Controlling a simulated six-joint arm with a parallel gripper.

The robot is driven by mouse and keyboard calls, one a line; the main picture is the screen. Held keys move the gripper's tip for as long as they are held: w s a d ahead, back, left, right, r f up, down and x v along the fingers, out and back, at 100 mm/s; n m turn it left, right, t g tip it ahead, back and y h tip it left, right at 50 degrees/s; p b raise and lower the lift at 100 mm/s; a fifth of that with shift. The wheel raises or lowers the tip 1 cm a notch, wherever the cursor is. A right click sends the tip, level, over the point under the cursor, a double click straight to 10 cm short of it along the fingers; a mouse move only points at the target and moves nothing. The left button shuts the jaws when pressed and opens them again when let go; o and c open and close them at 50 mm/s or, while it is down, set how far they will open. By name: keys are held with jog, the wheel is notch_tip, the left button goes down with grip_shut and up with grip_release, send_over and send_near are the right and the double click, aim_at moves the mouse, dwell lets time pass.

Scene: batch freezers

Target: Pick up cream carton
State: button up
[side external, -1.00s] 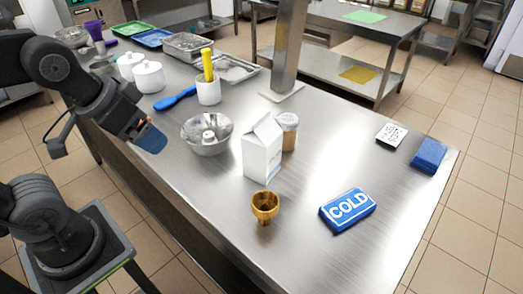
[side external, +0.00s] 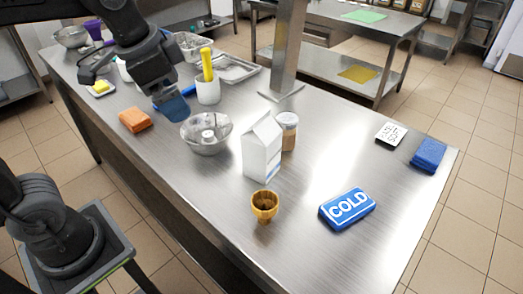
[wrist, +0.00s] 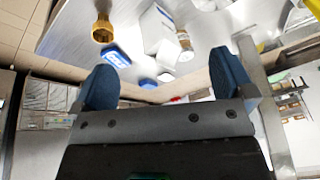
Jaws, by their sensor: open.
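The cream carton (side external: 262,148), a white gable-topped box, stands upright in the middle of the steel table. In the wrist view the white carton (wrist: 157,28) shows near the top, beyond my gripper and between its fingers. My gripper (side external: 172,106) is in the air to the left of the carton, beyond the metal bowl, and well apart from the carton. In the wrist view my gripper (wrist: 165,82) has its two blue fingers spread wide with nothing between them.
A jar (side external: 289,131) stands close behind the carton. A metal bowl (side external: 206,146) is to its left and a golden cup (side external: 265,205) in front. A blue COLD pack (side external: 347,208) lies to the right. A steel post (side external: 287,50) rises behind.

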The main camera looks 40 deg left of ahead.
jog(key=w+d+r+m+g, duration=0.25)
jog(key=w+m, duration=0.35)
jog(key=w, duration=0.3)
jog(key=m+g, duration=0.1)
jog(key=m, duration=0.4)
send_near(262, 122)
notch_tip(262, 122, down, 11)
jog(key=shift+w+f, duration=0.1)
jog(key=shift+w, duration=0.1)
jog(key=shift+c, duration=0.3)
jog(key=c, duration=1.5)
jog(key=shift+c, duration=0.4)
